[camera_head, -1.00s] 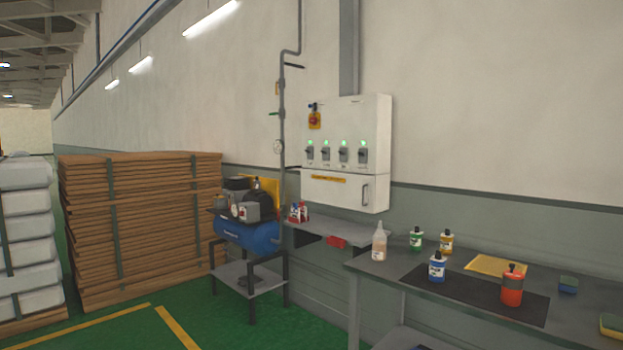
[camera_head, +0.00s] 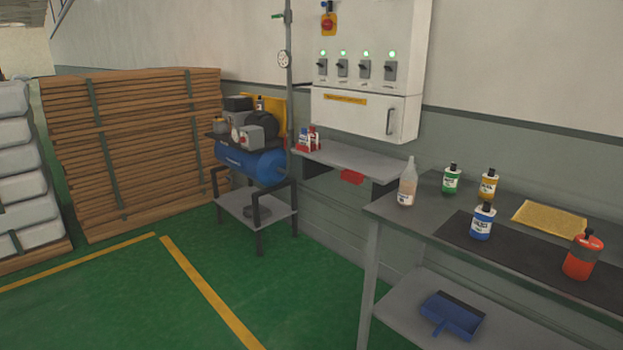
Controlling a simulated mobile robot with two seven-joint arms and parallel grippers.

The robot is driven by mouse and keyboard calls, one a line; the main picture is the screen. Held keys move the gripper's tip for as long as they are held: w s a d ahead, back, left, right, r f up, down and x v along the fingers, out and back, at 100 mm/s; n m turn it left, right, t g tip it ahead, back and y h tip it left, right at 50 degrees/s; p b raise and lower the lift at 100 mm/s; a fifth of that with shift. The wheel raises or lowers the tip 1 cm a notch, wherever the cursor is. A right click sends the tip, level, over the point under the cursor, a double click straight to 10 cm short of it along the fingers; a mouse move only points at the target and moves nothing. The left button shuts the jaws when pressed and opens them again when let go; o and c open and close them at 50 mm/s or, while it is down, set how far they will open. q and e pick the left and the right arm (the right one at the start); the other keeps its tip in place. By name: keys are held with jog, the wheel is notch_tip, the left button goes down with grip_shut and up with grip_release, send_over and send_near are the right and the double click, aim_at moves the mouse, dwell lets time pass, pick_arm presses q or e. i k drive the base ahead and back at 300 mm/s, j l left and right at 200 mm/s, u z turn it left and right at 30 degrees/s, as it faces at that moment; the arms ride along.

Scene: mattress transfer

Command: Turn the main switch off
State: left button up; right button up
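The main switch (camera_head: 328,23) is a red knob on a yellow plate at the upper left of the white electrical cabinet (camera_head: 408,25) on the wall. Its top is close to the upper edge of the view. Below it is a row of several grey switches (camera_head: 343,68), each with a lit green lamp (camera_head: 343,55) above it. The cabinet's top is cut off. Neither of my grippers shows in the head view.
A narrow grey shelf (camera_head: 365,162) juts out below the cabinet. A workbench (camera_head: 400,212) with bottles stands at the right, and a blue compressor (camera_head: 250,163) on a stand at the left. Stacked boards (camera_head: 135,150) stand farther left. Green floor (camera_head: 290,295) in front is clear.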

aim_at(327, 25)
jog(key=i+u, duration=0.2)
jog(key=i, duration=0.5)
jog(key=i+l+u, duration=0.15)
jog(key=i, duration=0.55)
jog(key=i+j+u, duration=0.1)
jog(key=i+u, duration=0.15)
jog(key=i, duration=0.4)
jog(key=i+u, duration=0.3)
jog(key=i, duration=0.35)
jog(key=i+z, duration=0.75)
jog(key=i+j+z, duration=0.2)
jog(key=z, duration=0.15)
jog(key=i+j+z, duration=0.15)
jog(key=z, duration=0.25)
jog(key=i+j+z, duration=0.35)
jog(key=i+l, duration=0.05)
jog(key=l, duration=0.05)
